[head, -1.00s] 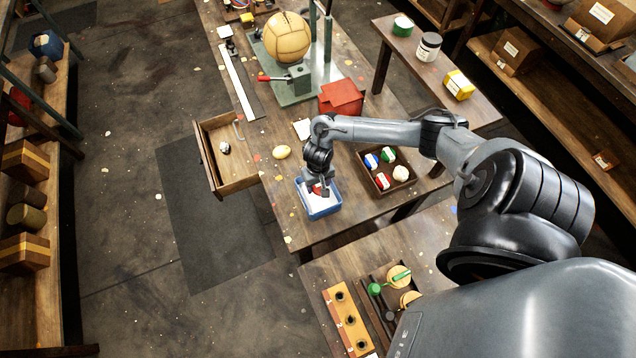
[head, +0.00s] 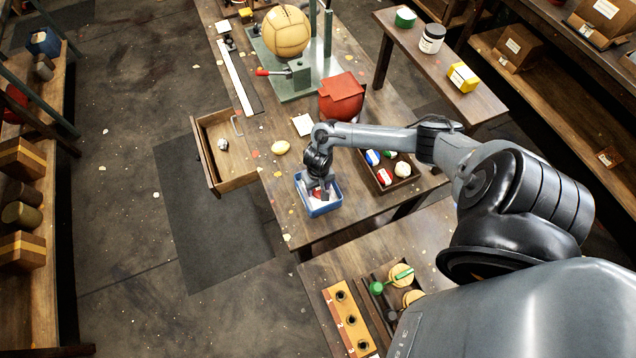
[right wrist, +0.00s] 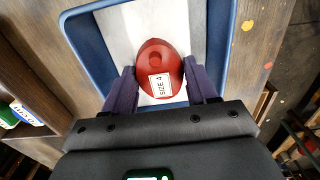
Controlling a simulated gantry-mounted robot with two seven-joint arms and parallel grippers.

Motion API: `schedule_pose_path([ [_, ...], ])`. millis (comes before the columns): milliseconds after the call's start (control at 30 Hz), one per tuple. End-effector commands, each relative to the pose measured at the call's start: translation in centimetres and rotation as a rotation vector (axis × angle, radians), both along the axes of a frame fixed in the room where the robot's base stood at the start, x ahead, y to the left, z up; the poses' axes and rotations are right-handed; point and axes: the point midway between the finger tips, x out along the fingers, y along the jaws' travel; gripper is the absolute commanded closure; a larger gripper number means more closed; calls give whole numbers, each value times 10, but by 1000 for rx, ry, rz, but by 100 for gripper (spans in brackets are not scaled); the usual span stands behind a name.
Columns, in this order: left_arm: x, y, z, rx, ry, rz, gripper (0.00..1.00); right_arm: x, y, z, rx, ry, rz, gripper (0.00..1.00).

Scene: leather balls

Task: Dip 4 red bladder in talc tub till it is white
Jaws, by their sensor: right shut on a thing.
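My right gripper (head: 318,192) reaches down into the blue talc tub (head: 322,211) at the near end of the long table. It is shut on the red bladder (right wrist: 158,58), which sits between the two fingers in the right wrist view. The bladder looks red all over, with a white "SIZE 4" label facing the camera. White talc covers the tub floor, and the blue rim also shows in the right wrist view (right wrist: 76,42). I cannot tell how deep the bladder's underside is in the talc. My left gripper is not in view.
A tray (head: 411,184) of coloured bladders stands right of the tub, partly behind my right arm. A tan ball (head: 286,32) on a green stand is at the back.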

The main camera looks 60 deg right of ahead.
Motion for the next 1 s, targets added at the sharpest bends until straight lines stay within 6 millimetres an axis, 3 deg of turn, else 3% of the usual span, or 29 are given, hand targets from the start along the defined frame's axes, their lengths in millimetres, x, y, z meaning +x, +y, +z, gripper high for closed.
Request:
schedule_pose_path([
  [1000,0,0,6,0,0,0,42,0,0,-5,0,0,0,74],
])
